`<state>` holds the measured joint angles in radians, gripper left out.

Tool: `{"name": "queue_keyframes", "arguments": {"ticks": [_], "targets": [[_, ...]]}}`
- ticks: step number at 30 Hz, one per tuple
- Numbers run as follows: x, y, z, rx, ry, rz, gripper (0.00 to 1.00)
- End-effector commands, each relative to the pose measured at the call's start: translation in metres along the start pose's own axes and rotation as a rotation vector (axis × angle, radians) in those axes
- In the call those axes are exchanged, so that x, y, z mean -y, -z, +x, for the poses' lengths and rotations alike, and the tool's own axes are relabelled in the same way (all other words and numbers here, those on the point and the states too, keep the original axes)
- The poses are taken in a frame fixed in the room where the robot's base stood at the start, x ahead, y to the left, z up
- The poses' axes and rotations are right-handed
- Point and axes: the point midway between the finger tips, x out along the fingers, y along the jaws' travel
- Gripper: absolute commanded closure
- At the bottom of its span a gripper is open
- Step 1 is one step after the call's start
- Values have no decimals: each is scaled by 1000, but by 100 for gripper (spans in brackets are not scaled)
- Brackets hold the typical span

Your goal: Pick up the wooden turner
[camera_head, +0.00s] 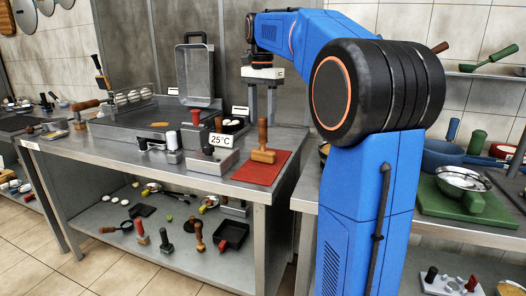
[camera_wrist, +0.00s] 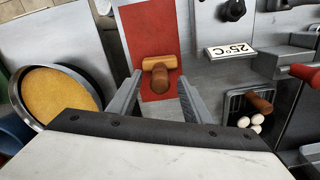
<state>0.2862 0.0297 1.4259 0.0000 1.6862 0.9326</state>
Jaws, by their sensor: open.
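A wooden tool (camera_head: 263,139) with an upright brown handle and a lighter wooden block at its foot stands on a red mat (camera_head: 246,174) near the counter's right end. I take it to be the wooden turner. In the wrist view the tool (camera_wrist: 156,64) shows end-on, on the red mat (camera_wrist: 137,24). My gripper (camera_head: 262,112) points down with its fingers apart and empty. In the wrist view my gripper (camera_wrist: 158,82) has one finger on each side of the handle's line. I cannot tell whether the fingertips are level with the handle.
A 25°C sign (camera_head: 221,140) and a red-handled tool (camera_head: 196,118) stand left of the mat. A grey tray (camera_head: 195,72) stands upright behind. In the wrist view a round pan (camera_wrist: 66,92) lies left, and a container with white balls (camera_wrist: 250,121) lies right.

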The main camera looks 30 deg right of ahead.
Motion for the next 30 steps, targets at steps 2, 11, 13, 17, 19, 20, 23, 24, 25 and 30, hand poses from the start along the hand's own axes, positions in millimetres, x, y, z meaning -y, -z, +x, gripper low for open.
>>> {"name": "queue_keyframes", "arguments": {"ticks": [2,11,13,17,19,20,23,24,25,30], "targets": [[-1,0,13,1,-1,0,55],[0,0,34,0,0,0,55],[0,2,40,0,-1,0,55],[0,5,58,1,-1,0,55],[0,6,68,1,-2,0,55],[0,6,71,1,-1,0,55],[0,6,80,1,-1,0,55],[0,6,82,0,0,0,55],[0,6,83,0,0,0,55],[1,6,84,0,1,0,55]]}}
